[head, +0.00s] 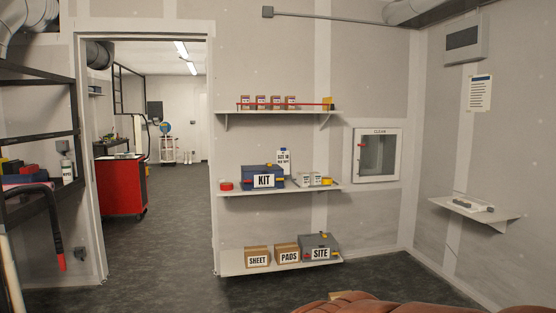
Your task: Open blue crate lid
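A blue crate (248,183) with a white KIT label (264,181) stands on the middle wall shelf (240,191). Its top looks closed, but it is small in the head view and the lid's seam is hard to make out. Small red and yellow parts show on or beside its front. My gripper is not in view.
A red roll (226,186) lies left of the crate; small white boxes (304,179) stand to its right. The lower shelf (236,263) holds SHEET and PADS boxes and a grey SITE case (320,243). A brown rounded object (365,304) is at the bottom edge. Open floor (170,240) lies left.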

